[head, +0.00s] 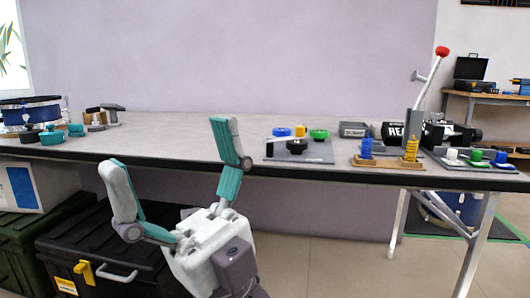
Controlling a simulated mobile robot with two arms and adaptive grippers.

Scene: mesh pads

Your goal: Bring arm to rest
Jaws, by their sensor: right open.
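My right gripper (168,145) is white with teal finger pads and reaches up from the bottom of the head view. Its two fingers are spread wide, with nothing between them. It stands in front of the long table's front edge (180,165), and the right-hand finger overlaps the tabletop in the picture. My left gripper is not in view.
A grey plate (318,152) with coloured knobs and a wooden base (388,162) with blue and yellow springs lie on the table. A red-knobbed lever (442,50) stands behind. Teal-and-black parts (52,136) sit at left. A black crate (75,235) stands under the table. The tabletop's middle is clear.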

